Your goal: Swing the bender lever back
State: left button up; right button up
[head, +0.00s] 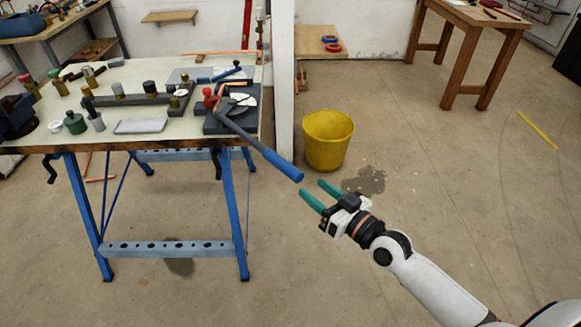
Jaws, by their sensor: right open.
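The bender (230,103) sits at the right end of a workbench with blue legs. It has a dark base, a pale round disc and a red part. Its lever (255,143) is a long grey bar with a blue grip (283,165), sticking out past the bench's edge towards the lower right. My right gripper (315,193) has two green fingers, open and empty. Its fingertips are just below and right of the end of the blue grip, seemingly apart from it; the exact depth gap is hard to tell. My left gripper is not in view.
The workbench top (195,137) holds fittings, a grey plate and copper pipe. A white post (283,70) stands right behind the bench's right end. A yellow bucket (328,142) is on the floor behind my gripper, near a dark stain (366,180). The floor at right is mostly clear.

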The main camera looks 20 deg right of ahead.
aim_at(290, 171)
jog(key=p+x, duration=0.1)
jog(key=x, duration=0.8)
jog(key=shift+w, duration=0.3)
jog(key=shift+c, duration=0.4)
grip_shut()
